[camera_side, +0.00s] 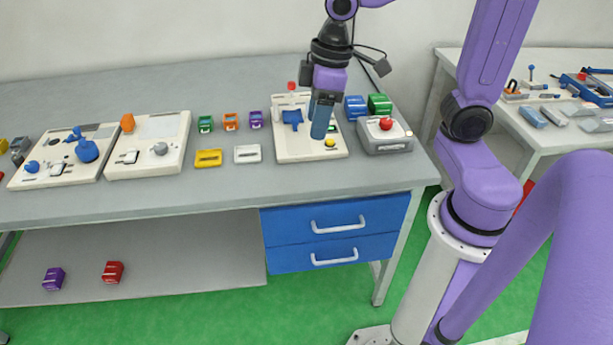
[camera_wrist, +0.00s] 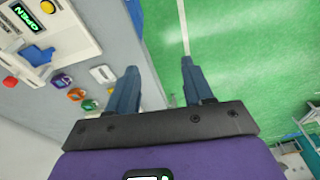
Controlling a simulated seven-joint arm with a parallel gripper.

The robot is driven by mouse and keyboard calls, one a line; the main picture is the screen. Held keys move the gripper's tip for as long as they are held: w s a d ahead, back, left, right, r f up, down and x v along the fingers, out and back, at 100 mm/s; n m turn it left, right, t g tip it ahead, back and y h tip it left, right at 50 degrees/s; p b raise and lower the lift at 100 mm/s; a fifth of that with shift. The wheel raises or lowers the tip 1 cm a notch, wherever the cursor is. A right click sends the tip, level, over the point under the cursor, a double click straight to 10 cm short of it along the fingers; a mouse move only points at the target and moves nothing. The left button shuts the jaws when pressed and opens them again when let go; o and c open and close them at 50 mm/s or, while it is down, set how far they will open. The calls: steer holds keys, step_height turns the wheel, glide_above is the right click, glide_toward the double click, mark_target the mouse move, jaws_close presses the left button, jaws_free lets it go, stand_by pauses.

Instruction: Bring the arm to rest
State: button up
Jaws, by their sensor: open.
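My purple arm holds my gripper (camera_side: 321,122) pointing down in the side view, in front of a cream panel (camera_side: 290,155) on the grey bench. The blue fingers overlap in that view. In the wrist view my gripper (camera_wrist: 159,70) is open, with two blue fingers apart and nothing between them. Green floor and the bench edge show past the fingertips. The panel carries a blue part (camera_side: 292,117), a yellow button (camera_side: 330,142) and a red knob.
Right of the panel stand a grey box with a red button (camera_side: 386,124), a blue block (camera_side: 355,107) and a green block (camera_side: 379,103). Several small coloured blocks and two more panels (camera_side: 148,145) lie to the left. A second table (camera_side: 455,58) with tools stands at right.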

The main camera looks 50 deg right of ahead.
steer(key=s+f+n, duration=0.2)
steer(key=s, duration=0.5)
steer(key=s+f+n+g+h, duration=0.1)
steer(key=s+n, duration=0.1)
steer(key=s, duration=0.5)
steer(key=shift+s+d+f+n, duration=0.25)
steer(key=shift+s+f+n, duration=0.05)
steer(key=shift+s+f, duration=0.1)
